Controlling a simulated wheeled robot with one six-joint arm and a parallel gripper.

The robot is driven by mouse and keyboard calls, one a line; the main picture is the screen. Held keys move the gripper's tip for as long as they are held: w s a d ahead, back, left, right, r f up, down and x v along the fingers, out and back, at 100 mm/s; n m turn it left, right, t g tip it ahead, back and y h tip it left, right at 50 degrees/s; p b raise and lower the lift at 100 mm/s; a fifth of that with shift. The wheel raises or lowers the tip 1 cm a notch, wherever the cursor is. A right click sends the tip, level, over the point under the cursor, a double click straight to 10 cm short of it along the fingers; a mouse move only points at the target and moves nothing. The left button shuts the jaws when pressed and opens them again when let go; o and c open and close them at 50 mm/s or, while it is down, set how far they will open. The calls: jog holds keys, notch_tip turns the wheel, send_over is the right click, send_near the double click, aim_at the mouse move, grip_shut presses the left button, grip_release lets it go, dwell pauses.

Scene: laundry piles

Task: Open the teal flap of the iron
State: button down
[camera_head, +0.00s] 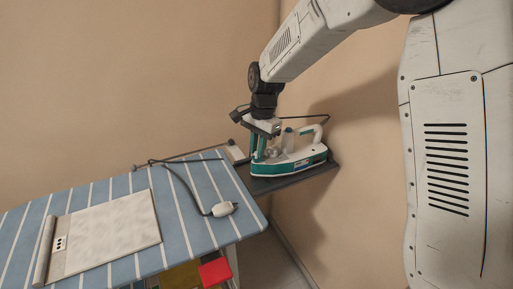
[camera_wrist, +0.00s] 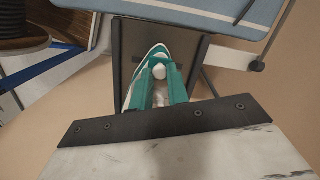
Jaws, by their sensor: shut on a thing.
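The white and teal iron (camera_head: 292,164) rests on the dark rest at the right end of the ironing board, its white handle toward the right. In the wrist view the iron (camera_wrist: 159,48) lies beyond my fingers, with its white nose pointing up the picture. My gripper (camera_head: 264,150) reaches down from above onto the iron's left part in the head view. Its two teal-sided fingers (camera_wrist: 159,82) straddle a small pale part of the iron and are shut on it. The teal flap cannot be told apart from the fingers and the teal body.
The blue striped ironing board (camera_head: 178,205) carries a pale flat folded piece (camera_head: 110,232) and a white plug (camera_head: 222,209) on a dark cord. The dark iron rest (camera_head: 270,183) juts out beside the beige wall. A red object (camera_head: 215,272) is below the board.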

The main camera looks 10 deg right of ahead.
jog(key=shift+w+d+r+g+y, duration=0.1)
jog(key=shift+d+g+y, duration=0.2)
jog(key=shift+y, duration=0.4)
jog(key=shift+w+d+g+y, duration=0.1)
jog(key=shift+d+y, duration=0.25)
jog(key=shift+y, duration=0.35)
jog(key=c, duration=1.4)
grip_release()
jog(key=shift+o, duration=0.2)
jog(key=shift+r, duration=0.1)
jog(key=v, duration=0.7)
jog(key=shift+d+r, duration=0.2)
jog(key=shift+r, duration=0.1)
